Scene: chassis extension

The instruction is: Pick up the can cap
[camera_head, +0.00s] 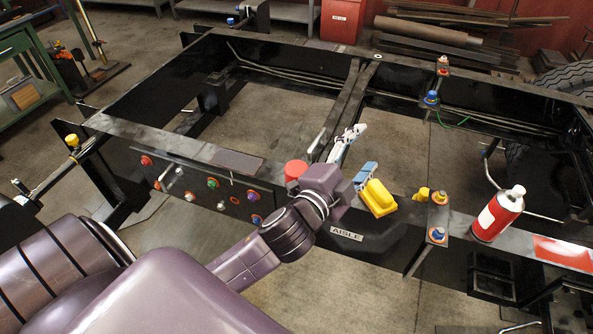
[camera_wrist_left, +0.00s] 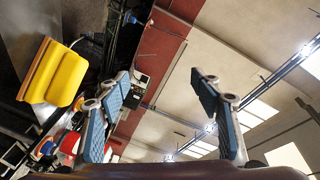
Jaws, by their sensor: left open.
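A red cylindrical cap (camera_head: 296,170), which looks like the can cap, sits on the near black rail, just left of my left wrist. The wrist partly overlaps it in the head view. My left gripper (camera_head: 366,148) is over the rail, its fingers pointing away from the cap. In the left wrist view the gripper (camera_wrist_left: 163,85) is open, with nothing between its blue-padded fingers. A red and white spray can (camera_head: 498,213) stands on the rail to the right. My right gripper is not in view.
A yellow block-like object (camera_head: 377,197) lies on the rail close to the gripper; it also shows in the left wrist view (camera_wrist_left: 60,75). Orange and blue fittings (camera_head: 438,215) stand between it and the can. The black chassis frame (camera_head: 465,190) has open gaps behind the rail.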

